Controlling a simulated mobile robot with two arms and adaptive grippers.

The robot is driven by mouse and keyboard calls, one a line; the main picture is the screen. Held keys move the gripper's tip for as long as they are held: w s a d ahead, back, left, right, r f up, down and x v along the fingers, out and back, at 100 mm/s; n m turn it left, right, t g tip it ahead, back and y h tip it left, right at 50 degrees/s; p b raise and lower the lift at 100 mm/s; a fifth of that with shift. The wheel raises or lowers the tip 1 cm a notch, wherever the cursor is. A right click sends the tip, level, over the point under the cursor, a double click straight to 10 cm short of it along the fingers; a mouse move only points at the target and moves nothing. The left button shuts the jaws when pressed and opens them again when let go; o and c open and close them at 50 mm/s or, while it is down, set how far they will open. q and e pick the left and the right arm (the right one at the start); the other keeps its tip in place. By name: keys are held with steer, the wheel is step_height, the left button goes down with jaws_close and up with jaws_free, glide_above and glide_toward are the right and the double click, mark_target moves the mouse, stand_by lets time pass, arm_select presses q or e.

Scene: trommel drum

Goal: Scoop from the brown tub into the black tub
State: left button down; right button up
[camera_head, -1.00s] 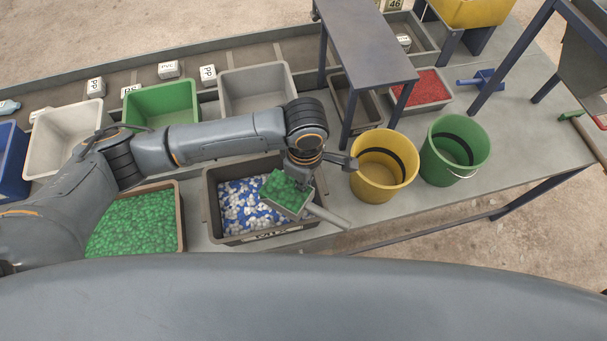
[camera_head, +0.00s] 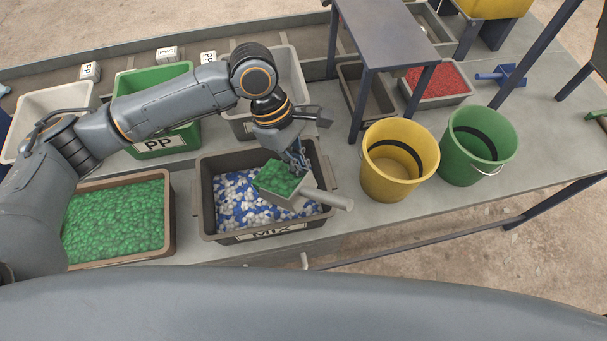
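The brown tub (camera_head: 170,208) at the left is full of green pellets (camera_head: 112,220). The dark tub labelled MIX (camera_head: 208,202), right of it, holds blue and white pellets (camera_head: 235,200); I take it as the black tub. My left gripper (camera_head: 299,163) is over the MIX tub's right part, shut on a grey scoop (camera_head: 292,203). The scoop carries a heap of green pellets (camera_head: 277,178), and its pale handle (camera_head: 335,200) points right past the tub's rim. The scoop looks roughly level; its height above the pellets is hard to tell. My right gripper is not in view.
A yellow bucket (camera_head: 385,185) and a green bucket (camera_head: 465,170) stand right of the MIX tub. A green bin labelled PP (camera_head: 160,143), a white bin (camera_head: 45,110) and a grey bin (camera_head: 290,75) stand behind. A metal stand (camera_head: 385,35) rises at the back right.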

arm_select(q)
steer(key=shift+w+a+r+g+h+b, duration=0.35)
steer(key=shift+a+h+b, duration=0.3)
steer(key=shift+b, duration=1.25)
steer(key=shift+w+a+r+g+h+b, duration=0.1)
steer(key=shift+w+a+g+h+b, duration=0.25)
steer(key=shift+h+b, duration=1)
steer(key=shift+a+r+y+b, duration=0.15)
steer(key=shift+y+b, duration=0.15)
steer(key=shift+b, duration=0.35)
steer(key=h+p, duration=0.1)
steer(key=p, duration=0.1)
steer(key=a+r+g+h+p, duration=0.1)
steer(key=shift+w+a+g+p, duration=0.3)
steer(key=shift+w+p, duration=0.05)
steer(key=shift+w+a+f+g+h+p, duration=0.1)
steer(key=shift+w+a+g+h+p, duration=0.3)
steer(key=shift+a+g+h+p, duration=0.35)
